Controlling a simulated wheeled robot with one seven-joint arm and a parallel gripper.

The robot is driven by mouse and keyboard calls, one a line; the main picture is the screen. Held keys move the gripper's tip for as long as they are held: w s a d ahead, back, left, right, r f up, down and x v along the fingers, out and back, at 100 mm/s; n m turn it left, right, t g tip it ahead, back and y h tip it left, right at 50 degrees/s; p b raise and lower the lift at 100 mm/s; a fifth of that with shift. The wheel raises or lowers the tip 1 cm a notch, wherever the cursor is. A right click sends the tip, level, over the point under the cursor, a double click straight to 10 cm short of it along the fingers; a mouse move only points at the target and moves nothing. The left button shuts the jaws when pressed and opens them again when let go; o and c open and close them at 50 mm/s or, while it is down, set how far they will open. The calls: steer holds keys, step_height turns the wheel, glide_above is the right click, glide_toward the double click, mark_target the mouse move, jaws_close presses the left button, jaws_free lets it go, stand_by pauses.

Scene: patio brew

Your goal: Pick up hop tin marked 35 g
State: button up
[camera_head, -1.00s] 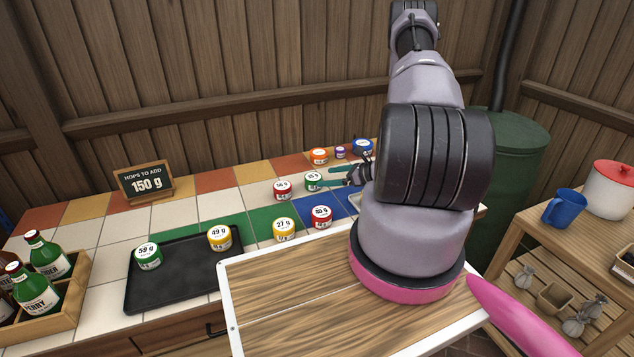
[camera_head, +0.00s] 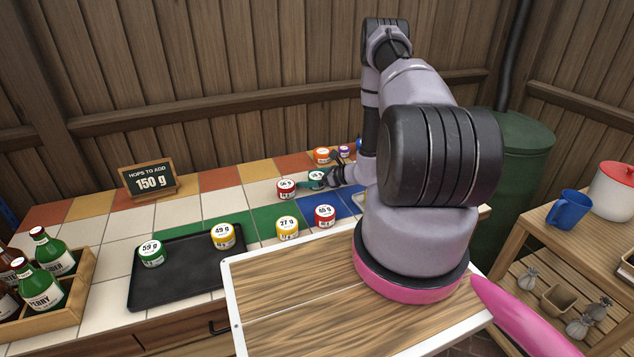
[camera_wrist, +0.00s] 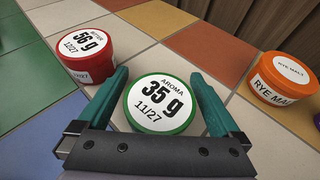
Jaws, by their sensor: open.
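The 35 g hop tin (camera_wrist: 160,103) is a round green tin with a white lid reading "AROMA 35 g 11/27". In the wrist view it sits between the two teal fingers of my gripper (camera_wrist: 160,95), which is open, with one finger on each side. I cannot tell whether the fingers touch it. In the head view the same green tin (camera_head: 316,178) stands on the tiled counter at my gripper (camera_head: 318,183), partly hidden by it.
The red 56 g tin (camera_wrist: 85,50) stands close to the left finger. The orange rye malt tub (camera_wrist: 283,78) is to the right. A black tray (camera_head: 185,275) holds the 59 g (camera_head: 151,254) and 49 g (camera_head: 223,237) tins. The 27 g (camera_head: 288,228) and another red tin (camera_head: 325,216) stand nearer.

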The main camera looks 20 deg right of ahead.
steer(key=c, duration=1.2)
steer(key=shift+r, duration=0.1)
steer(key=shift+c, duration=0.2)
